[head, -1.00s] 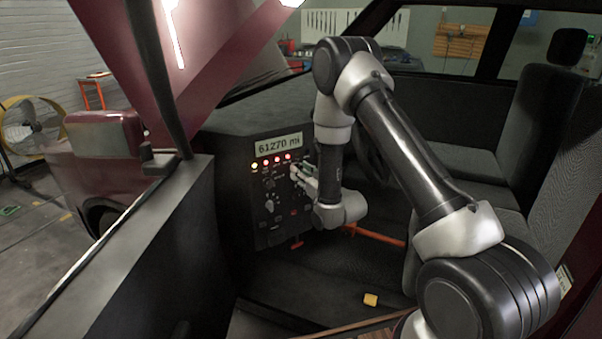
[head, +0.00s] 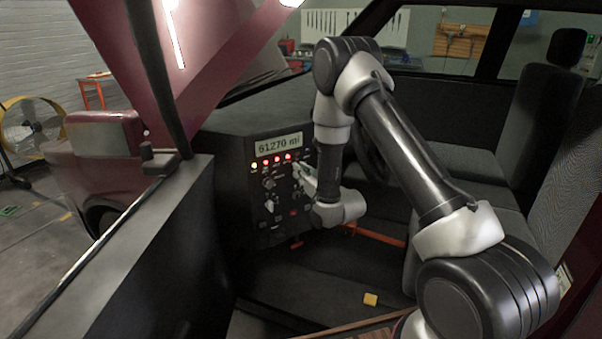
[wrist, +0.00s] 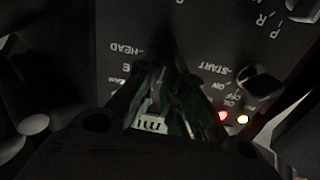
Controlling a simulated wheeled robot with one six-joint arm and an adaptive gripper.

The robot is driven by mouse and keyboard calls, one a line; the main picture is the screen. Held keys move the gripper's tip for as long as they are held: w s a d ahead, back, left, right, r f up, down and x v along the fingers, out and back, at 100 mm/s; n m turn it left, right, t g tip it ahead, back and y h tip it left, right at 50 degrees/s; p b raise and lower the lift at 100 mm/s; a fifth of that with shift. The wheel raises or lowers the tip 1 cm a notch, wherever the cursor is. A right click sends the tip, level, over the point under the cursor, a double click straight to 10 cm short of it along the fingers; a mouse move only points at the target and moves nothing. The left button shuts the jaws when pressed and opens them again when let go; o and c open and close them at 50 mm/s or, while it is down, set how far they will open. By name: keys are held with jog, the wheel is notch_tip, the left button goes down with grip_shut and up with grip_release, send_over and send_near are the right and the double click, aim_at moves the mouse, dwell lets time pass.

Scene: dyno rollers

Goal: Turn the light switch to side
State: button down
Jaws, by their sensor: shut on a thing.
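The black control panel (head: 277,215) faces me below the dash display, and my gripper (head: 299,173) is at its upper right part. In the wrist view the panel (wrist: 205,22) appears upside down, with a HEAD label beside the fingers and part of another label ending in E. My gripper (wrist: 168,65) is shut on the light switch by those labels. The fingers hide the knob, so its pointing direction cannot be read. A separate dark knob (wrist: 262,83) by the START and ON labels stands apart from the fingers.
The lit display (head: 279,145) reads 61270 mi, above a row of small lamps. A yellow block (head: 370,299) lies on the car floor. The door (head: 130,255) is at the left, and seats (head: 470,150) are at the right. Other knobs sit lower on the panel.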

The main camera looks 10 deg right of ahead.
jog(key=shift+w+d+f+m, duration=0.1)
jog(key=shift+d+m, duration=0.1)
jog(key=shift+m, duration=1)
jog(key=shift+w+d+r+m, duration=0.1)
jog(key=shift+d+m, duration=0.05)
jog(key=shift+m, duration=1.05)
jog(key=shift+w+d+f+m, duration=0.1)
jog(key=shift+d+m, duration=0.1)
jog(key=shift+m, duration=1)
jog(key=c, duration=1.5)
grip_release()
jog(key=shift+f, duration=0.1)
jog(key=v, duration=1.2)
